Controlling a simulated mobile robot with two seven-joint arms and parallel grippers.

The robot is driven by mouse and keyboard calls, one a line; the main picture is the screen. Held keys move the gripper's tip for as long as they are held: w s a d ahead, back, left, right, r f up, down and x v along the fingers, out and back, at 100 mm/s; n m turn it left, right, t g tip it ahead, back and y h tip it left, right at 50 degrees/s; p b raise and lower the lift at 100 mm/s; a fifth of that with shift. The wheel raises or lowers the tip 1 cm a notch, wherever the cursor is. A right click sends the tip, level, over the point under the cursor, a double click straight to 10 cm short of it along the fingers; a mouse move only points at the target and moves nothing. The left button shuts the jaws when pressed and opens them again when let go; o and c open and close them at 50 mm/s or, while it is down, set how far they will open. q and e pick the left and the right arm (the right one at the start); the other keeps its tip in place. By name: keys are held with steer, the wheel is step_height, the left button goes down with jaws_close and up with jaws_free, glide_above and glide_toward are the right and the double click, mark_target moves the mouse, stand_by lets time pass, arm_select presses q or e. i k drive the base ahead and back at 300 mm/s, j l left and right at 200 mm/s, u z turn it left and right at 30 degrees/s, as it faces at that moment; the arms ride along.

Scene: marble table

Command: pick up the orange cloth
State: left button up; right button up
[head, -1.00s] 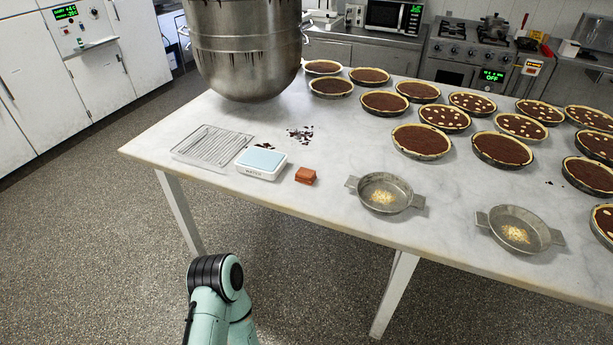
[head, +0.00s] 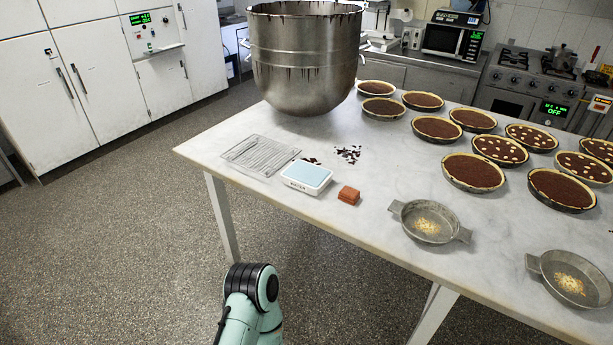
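A small folded orange-brown cloth (head: 348,195) lies on the marble table (head: 390,185) near its front edge. It sits just right of a white kitchen scale with a pale blue top. One of my arms shows at the bottom of the head view, in front of the table and below the cloth. Only its teal links and a dark joint are visible. Neither of my grippers is in the frame.
The scale (head: 307,177) and a wire rack (head: 260,156) are left of the cloth. Two metal pans (head: 430,222) with crumbs stand to the right. A large steel bowl (head: 305,60) and several chocolate tarts (head: 473,172) stand behind. Dark flakes (head: 348,153) lie loose nearby.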

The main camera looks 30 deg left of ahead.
mark_target(349, 194)
steer(key=i+j+z, duration=0.2)
steer(key=j, duration=0.55)
steer(key=j+z, duration=0.15)
steer(key=j, duration=0.6)
